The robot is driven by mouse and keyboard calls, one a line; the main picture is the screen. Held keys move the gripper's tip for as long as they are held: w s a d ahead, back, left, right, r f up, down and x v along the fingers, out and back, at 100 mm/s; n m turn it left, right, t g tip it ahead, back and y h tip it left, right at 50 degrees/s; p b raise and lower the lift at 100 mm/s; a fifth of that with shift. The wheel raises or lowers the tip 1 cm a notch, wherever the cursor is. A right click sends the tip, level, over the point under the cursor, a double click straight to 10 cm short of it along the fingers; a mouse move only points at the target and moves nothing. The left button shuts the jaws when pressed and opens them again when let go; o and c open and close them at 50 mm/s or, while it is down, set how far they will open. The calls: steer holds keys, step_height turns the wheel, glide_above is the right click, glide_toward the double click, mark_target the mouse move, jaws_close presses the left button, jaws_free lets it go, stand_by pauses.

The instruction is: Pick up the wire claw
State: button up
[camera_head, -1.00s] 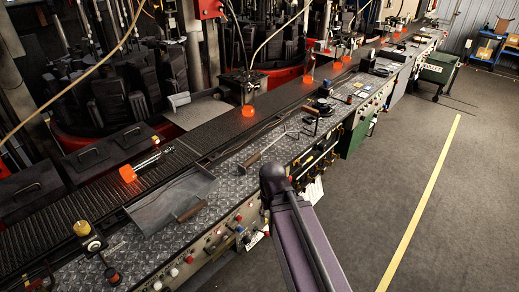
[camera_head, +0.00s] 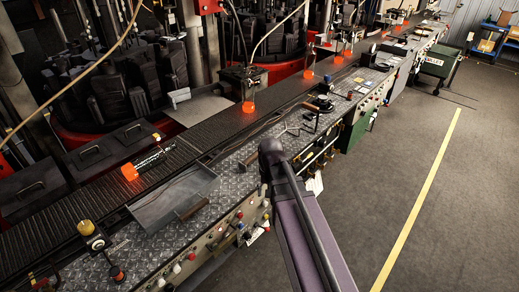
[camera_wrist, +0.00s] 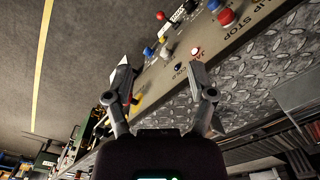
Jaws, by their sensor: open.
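A thin bent wire tool (camera_head: 292,131), which looks like the wire claw, lies on the diamond-plate bench just right of centre in the head view. Its near end and wooden handle are hidden behind my arm. I cannot make it out in the wrist view. My gripper (camera_wrist: 160,70) is open in the wrist view, its two fingers wide apart with nothing between them. It faces the bench's front control panel and plate edge. The gripper itself is hidden in the head view.
A grey metal tray (camera_head: 160,202) with a wooden-handled tool sits left on the bench (camera_head: 232,187). A glowing orange glass piece (camera_head: 130,173) lies on the conveyor (camera_head: 60,210). Control buttons (camera_wrist: 225,16) line the front panel. The floor (camera_head: 400,140) at right is clear.

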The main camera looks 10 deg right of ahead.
mark_target(257, 151)
steer(key=w+r+m+p, duration=0.4)
steer(key=w+r, duration=0.1)
steer(key=w, duration=0.6)
steer(key=w+d+r+m+p, duration=0.1)
steer(key=w+r+m+p, duration=0.3)
steer(key=w, duration=0.8)
steer(key=shift+w+r+p, duration=0.15)
steer(key=shift+r+p, duration=0.2)
steer(key=shift+r, duration=0.1)
step_height(257, 151, down, 9)
steer(key=b, duration=0.8)
steer(key=shift+r+b, duration=0.2)
steer(key=shift+b, duration=0.15)
steer(key=shift+f, duration=0.1)
steer(key=shift+a+f+b, duration=0.1)
steer(key=shift+f+b, duration=2.4)
steer(key=shift+b, duration=0.1)
jaws_close()
